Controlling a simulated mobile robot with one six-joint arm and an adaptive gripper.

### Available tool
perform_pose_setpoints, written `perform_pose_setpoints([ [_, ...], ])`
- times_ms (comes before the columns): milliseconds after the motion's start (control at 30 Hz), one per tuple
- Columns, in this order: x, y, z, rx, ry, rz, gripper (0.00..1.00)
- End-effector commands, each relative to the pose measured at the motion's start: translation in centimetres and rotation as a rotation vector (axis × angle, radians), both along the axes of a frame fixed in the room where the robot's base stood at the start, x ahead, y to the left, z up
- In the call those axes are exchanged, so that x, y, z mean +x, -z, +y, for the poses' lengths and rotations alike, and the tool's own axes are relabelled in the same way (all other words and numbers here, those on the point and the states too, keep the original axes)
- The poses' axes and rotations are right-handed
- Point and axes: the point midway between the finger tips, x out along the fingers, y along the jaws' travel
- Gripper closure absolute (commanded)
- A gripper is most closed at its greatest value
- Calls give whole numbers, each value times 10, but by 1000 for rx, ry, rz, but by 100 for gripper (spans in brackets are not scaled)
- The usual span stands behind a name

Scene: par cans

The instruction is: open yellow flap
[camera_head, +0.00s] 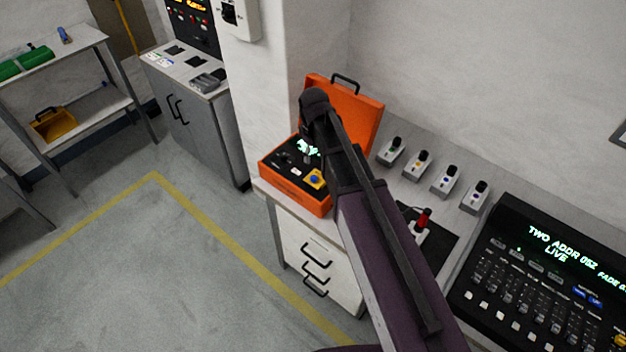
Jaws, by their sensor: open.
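An orange case (317,201) stands open on the counter, its orange lid (362,108) tilted up at the back. A small yellow piece (316,187) with a blue centre sits on the case's dark panel (283,163), near the front right. It looks like the yellow flap, but it is too small to tell whether it is open or shut. My dark arm reaches up from the bottom and covers the case's right part. Its far end is over the case. I cannot make out the fingers of my gripper there.
Several small switch boxes (418,163) stand in a row right of the case. A red-handled lever (423,219) is in front of them. A black control desk (545,285) with a lit display fills the lower right. White drawers (318,262) are below the case. The floor at left is clear.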

Motion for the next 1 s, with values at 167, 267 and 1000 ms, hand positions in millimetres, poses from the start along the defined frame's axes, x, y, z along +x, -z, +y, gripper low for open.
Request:
perform_pose_setpoints([
  [167,0,18,0,0,0,0,32],
  [267,0,26,0,0,0,0,32],
  [1000,0,83,1,1,-2,-1,32],
])
